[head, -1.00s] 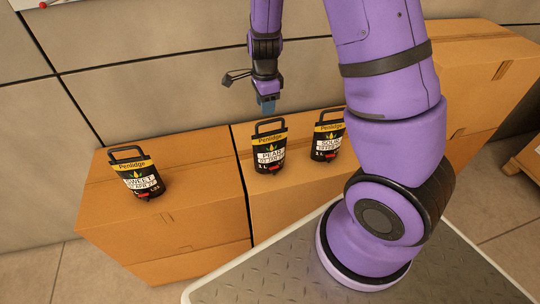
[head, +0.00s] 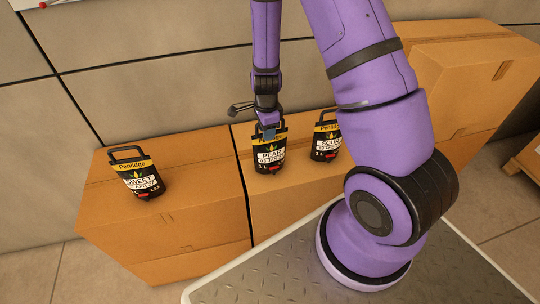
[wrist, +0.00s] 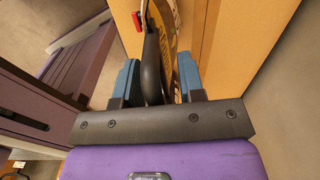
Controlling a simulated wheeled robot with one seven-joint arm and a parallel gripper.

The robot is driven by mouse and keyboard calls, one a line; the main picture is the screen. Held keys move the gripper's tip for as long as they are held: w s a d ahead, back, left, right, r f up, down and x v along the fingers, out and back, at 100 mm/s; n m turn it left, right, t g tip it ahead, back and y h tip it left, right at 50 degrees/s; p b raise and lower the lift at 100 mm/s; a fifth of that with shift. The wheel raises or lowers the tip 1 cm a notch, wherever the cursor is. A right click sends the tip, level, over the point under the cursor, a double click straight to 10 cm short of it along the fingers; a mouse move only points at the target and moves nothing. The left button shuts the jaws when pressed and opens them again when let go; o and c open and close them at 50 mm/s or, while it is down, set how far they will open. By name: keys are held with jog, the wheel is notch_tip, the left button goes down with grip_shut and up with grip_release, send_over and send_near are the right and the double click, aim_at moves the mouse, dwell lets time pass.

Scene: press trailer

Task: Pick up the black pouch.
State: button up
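Three black pouches with yellow bands and loop handles stand upright on the cardboard boxes.
The left cardboard box (head: 200,215) and the middle box stand side by side with a narrow seam. A taller box (head: 455,75) rises at the right. The tiled wall (head: 160,80) is close behind. The left box top is mostly free.

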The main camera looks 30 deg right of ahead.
grip_shut()
dwell(1.4)
